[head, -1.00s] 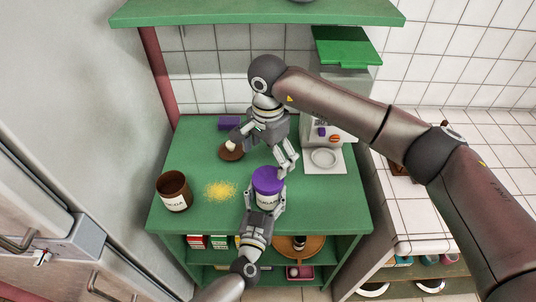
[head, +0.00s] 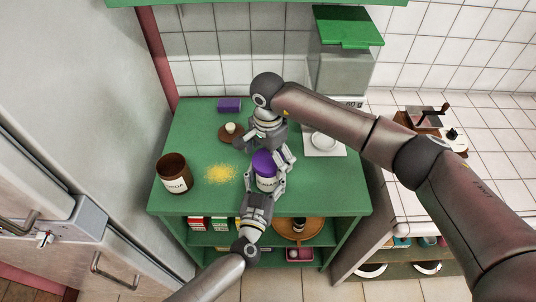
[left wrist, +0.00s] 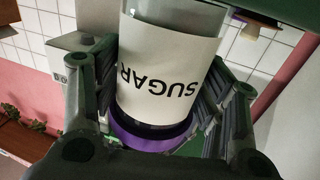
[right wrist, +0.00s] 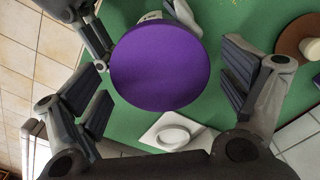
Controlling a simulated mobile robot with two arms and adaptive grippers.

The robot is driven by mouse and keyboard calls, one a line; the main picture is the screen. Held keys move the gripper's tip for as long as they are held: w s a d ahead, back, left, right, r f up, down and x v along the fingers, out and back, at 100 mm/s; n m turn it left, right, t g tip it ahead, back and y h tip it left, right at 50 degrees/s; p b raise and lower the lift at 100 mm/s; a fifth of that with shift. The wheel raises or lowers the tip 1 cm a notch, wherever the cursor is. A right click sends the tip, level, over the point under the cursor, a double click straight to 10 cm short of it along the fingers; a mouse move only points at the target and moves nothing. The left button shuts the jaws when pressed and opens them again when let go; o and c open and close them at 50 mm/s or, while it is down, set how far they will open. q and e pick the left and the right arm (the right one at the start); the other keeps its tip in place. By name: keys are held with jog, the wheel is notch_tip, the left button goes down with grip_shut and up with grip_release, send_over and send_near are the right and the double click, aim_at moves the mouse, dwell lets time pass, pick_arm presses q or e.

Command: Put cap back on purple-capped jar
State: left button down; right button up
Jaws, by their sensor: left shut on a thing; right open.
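The purple-capped jar (head: 265,178), a clear jar labelled SUGAR, stands upright in my left gripper (head: 264,186), which is shut around its body. The left wrist view shows the label (left wrist: 165,70) upside down. The purple cap (head: 263,161) sits on the jar's mouth; the left wrist view shows a dark band between label and cap. My right gripper (head: 262,151) is over the cap. In the right wrist view its open fingers (right wrist: 162,85) stand on either side of the purple cap (right wrist: 160,62), with a visible gap on the right.
On the green table (head: 200,140), a brown jar (head: 174,176) stands open at left beside spilled yellow powder (head: 221,173). A brown lid (head: 229,134) with a pale knob and a purple box (head: 229,105) lie behind. A scale (head: 325,142) stands back right.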

jog(key=c, duration=1)
jog(key=m, duration=0.6)
jog(key=shift+c, duration=0.2)
jog(key=m, duration=1)
jog(key=shift+m, duration=0.3)
jog(key=m, duration=0.5)
jog(key=o, duration=1.2)
